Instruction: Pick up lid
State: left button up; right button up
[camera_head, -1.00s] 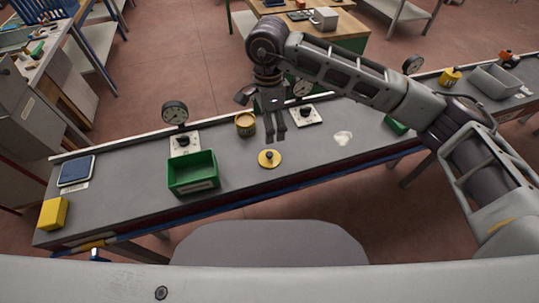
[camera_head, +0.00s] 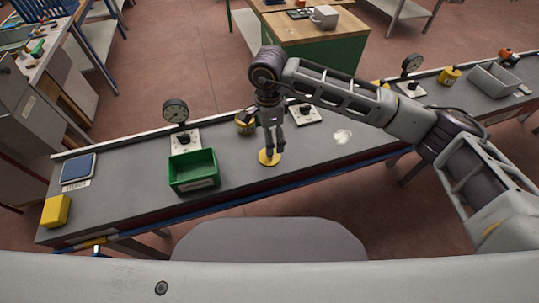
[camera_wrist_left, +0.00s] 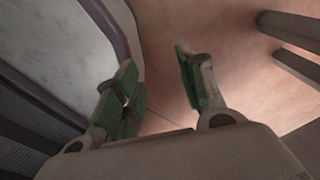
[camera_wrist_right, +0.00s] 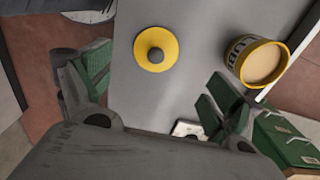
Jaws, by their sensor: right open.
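The lid (camera_head: 267,160) is a flat yellow disc with a dark round knob, lying on the grey bench. In the right wrist view the lid (camera_wrist_right: 141,51) lies ahead of the fingers, nearer the left one. My right gripper (camera_head: 275,148) points down over the lid, its fingers hiding part of it; whether they touch it I cannot tell. In the right wrist view my right gripper (camera_wrist_right: 155,90) is open with nothing held. A yellow pot (camera_wrist_right: 238,58) with a pale top stands to the lid's right there. My left gripper (camera_wrist_left: 157,68) is open and empty, away from the bench.
A green bin (camera_head: 192,179) stands left of the lid. Dial gauges (camera_head: 175,111) and knob plates (camera_head: 306,115) line the back of the bench. A pale spill-like patch (camera_head: 342,136) lies to the right. A yellow block (camera_head: 55,211) sits at the left end.

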jog(key=shift+f, duration=1.3)
jog(key=shift+s+f, duration=0.1)
jog(key=shift+f, duration=0.25)
jog(key=shift+s+f+p, duration=0.15)
jog(key=shift+f+p, duration=0.3)
jog(key=shift+f, duration=0.25)
jog(key=shift+d+f, duration=0.1)
jog(key=shift+f, duration=1.45)
jog(key=shift+c, duration=1.1)
jog(key=c, duration=0.5)
jog(key=shift+s, duration=0.1)
jog(key=c, duration=0.9)
pick_arm(q)
jog(key=shift+s+d+r, duration=0.55)
jog(key=shift+d+r, duration=0.05)
jog(key=shift+d, duration=0.1)
pick_arm(e)
jog(key=shift+f, duration=0.1)
jog(key=c, duration=0.4)
